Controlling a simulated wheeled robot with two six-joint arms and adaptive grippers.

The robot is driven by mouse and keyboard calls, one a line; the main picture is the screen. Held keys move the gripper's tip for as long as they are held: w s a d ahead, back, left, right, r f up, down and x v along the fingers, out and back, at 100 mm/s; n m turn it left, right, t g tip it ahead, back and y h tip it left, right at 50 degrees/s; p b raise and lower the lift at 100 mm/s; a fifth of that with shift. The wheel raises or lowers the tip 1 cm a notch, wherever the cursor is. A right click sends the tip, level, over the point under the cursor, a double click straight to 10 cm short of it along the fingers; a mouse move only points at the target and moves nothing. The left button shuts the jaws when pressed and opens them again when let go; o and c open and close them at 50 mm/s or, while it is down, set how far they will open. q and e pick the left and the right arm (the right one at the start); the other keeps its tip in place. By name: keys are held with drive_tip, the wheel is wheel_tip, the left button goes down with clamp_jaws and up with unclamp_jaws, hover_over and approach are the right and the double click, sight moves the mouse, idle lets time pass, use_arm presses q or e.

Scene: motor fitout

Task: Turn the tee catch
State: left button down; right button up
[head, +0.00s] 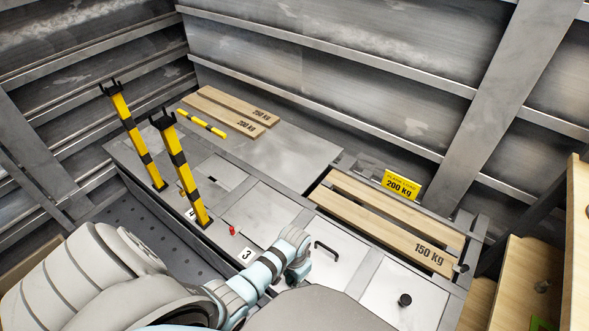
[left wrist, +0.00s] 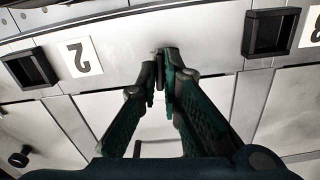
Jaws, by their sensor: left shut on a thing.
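My left gripper (head: 297,266) is over the front part of the grey bench, beside the label 3. Its fingertips are mostly hidden by the wrist in the head view. In the left wrist view my left gripper (left wrist: 164,78) points at a pale metal strip, with its dark fingers close together at the tips. It is shut on a small dark piece, which looks like the tee catch (left wrist: 163,53). Most of that piece is hidden between the fingers, so its turn angle cannot be told. My right gripper is not in view.
Black square sockets (left wrist: 29,69) flank the fingers in the wrist view. Two yellow-black posts (head: 183,175) stand left of my arm. A black bar handle (head: 326,248), a black knob (head: 404,300) and a red piece (head: 232,231) are on the bench. Wooden planks (head: 380,225) lie behind.

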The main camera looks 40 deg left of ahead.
use_arm(q)
drive_tip(key=m+p, duration=0.2)
drive_tip(key=m, duration=0.1)
drive_tip(key=shift+r, duration=0.15)
drive_tip(key=shift+m+p, duration=0.35)
drive_tip(key=shift+m, duration=0.35)
drive_tip(key=m+p, duration=0.1)
drive_tip(key=m, duration=0.4)
drive_tip(key=shift+p, duration=0.4)
drive_tip(key=m, duration=0.3)
drive_tip(key=shift+m+p, duration=0.3)
drive_tip(key=shift+m, duration=1.6)
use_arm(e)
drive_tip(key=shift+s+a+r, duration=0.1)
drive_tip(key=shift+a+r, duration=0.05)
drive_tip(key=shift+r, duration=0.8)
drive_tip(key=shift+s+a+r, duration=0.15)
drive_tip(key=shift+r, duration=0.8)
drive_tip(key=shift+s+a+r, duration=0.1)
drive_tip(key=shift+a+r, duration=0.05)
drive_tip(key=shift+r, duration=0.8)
use_arm(q)
drive_tip(key=c, duration=1.8)
unclamp_jaws()
drive_tip(key=shift+o, duration=0.2)
